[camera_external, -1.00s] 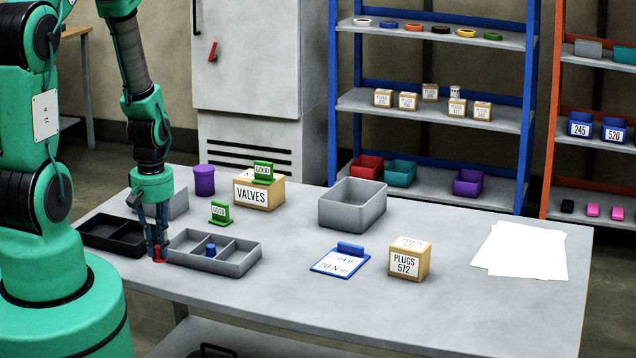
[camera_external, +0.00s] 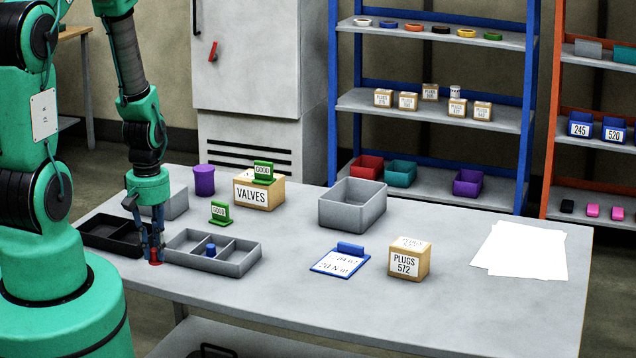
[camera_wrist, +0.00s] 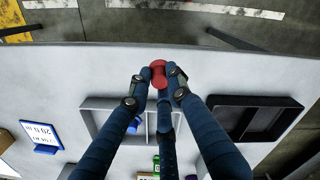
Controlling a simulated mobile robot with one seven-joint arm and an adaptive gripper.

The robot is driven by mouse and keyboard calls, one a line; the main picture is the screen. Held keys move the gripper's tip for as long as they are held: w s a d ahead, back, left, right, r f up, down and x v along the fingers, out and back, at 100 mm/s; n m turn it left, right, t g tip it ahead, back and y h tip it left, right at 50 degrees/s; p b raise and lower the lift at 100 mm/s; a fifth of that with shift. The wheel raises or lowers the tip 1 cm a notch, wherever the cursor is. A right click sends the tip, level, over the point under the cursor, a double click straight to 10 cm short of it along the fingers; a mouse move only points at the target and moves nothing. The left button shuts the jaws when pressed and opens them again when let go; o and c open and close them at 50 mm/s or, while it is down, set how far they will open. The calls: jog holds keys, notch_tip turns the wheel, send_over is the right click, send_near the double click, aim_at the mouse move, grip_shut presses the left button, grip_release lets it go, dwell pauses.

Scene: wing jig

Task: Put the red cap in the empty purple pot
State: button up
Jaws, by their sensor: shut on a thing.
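The red cap (camera_wrist: 158,72) is between my gripper's fingertips (camera_wrist: 157,84) in the wrist view. In the external view my gripper (camera_external: 154,252) points down at the table's front left, shut on the red cap (camera_external: 155,259), which is largely hidden by the fingers. The cap is at or just above the table, between the grey divided tray and the black tray. The purple pot (camera_external: 204,181) stands upright at the back left of the table. Its top looks dark, and I cannot see inside it.
The grey divided tray (camera_external: 247,263) holds a blue piece (camera_external: 210,250). A black tray (camera_external: 97,237) lies to its left. A green sign (camera_external: 220,212), a VALVES box (camera_external: 258,192) and a grey bin (camera_external: 350,204) stand near the pot.

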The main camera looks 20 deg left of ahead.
jog(key=w+a+r, duration=0.1)
jog(key=w, duration=0.5)
jog(key=w+a+r+b, duration=0.1)
jog(key=w+a, duration=0.1)
jog(key=w, duration=0.4)
jog(key=w+a+r, duration=0.1)
jog(key=w+a, duration=0.1)
jog(key=w, duration=0.4)
jog(key=shift+w+r+b, duration=0.1)
jog(key=shift+w+b, duration=0.05)
jog(key=shift+b, duration=0.2)
jog(key=w+a+r+b, duration=0.1)
jog(key=w+a, duration=0.3)
jog(key=w, duration=0.5)
jog(key=w+a+r+b, duration=0.1)
jog(key=w+a+r, duration=0.2)
jog(key=w, duration=0.6)
jog(key=shift+a+r, duration=0.4)
jog(key=shift+a, duration=0.1)
jog(key=shift+w, duration=0.1)
jog(key=b, duration=0.2)
send_over(204, 167)
jog(key=s, duration=0.2)
jog(key=shift+d+f, duration=0.2)
jog(key=shift+f, duration=0.6)
jog(key=shift+w+a, duration=0.2)
jog(key=shift+w, duration=0.7)
